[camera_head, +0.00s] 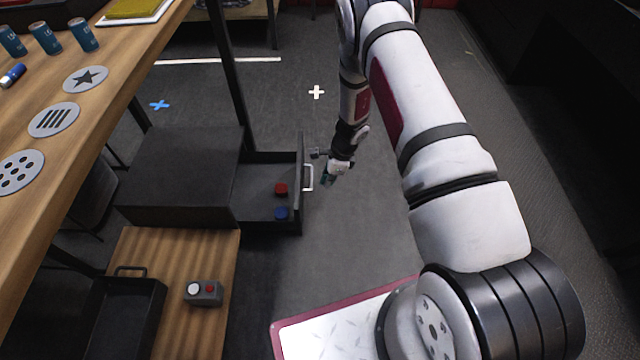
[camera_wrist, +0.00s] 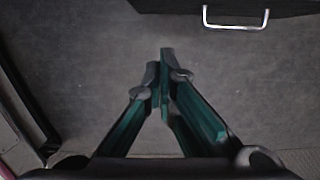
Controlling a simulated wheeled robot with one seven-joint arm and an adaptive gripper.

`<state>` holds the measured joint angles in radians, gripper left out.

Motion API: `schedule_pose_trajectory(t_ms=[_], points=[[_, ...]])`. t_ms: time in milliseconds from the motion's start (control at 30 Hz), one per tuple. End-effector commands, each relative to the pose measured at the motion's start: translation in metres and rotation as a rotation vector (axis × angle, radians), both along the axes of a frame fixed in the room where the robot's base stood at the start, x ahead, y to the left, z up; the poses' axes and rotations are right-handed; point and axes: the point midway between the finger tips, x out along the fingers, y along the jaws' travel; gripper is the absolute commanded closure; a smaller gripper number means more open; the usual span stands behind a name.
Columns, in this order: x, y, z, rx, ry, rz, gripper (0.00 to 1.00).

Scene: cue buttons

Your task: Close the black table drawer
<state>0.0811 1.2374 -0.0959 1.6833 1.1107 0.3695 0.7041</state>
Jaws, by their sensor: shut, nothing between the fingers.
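The black drawer (camera_head: 268,224) is pulled out to the right from its dark cabinet (camera_head: 180,170). Its front panel carries a silver handle (camera_head: 309,177), which also shows at the top of the wrist view (camera_wrist: 236,24). A red piece (camera_head: 281,189) and a blue piece (camera_head: 281,213) lie inside the drawer. My gripper (camera_head: 328,178) is just right of the drawer front, close to the handle. In the wrist view my gripper (camera_wrist: 164,75) has its green-padded fingers together and empty, with a gap between them and the handle.
A wooden table (camera_head: 110,110) with blue cans and pattern discs stands at left. A low wooden surface (camera_head: 150,250) holds a black tray (camera_head: 125,325) and a small button box (camera_head: 203,293). A dark table leg (camera_head: 228,75) rises behind the drawer.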

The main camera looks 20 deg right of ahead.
Motion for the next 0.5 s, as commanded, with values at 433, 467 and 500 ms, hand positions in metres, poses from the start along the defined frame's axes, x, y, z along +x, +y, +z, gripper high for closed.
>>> schedule_pose_trajectory(t_ms=[433, 467, 500], points=[[0.006, 0.021, -0.087, 0.0, 0.001, 0.003, 1.0], [0.009, 0.027, -0.085, 0.001, -0.002, 0.008, 1.0], [0.011, 0.034, -0.083, 0.001, -0.002, 0.008, 1.0]])
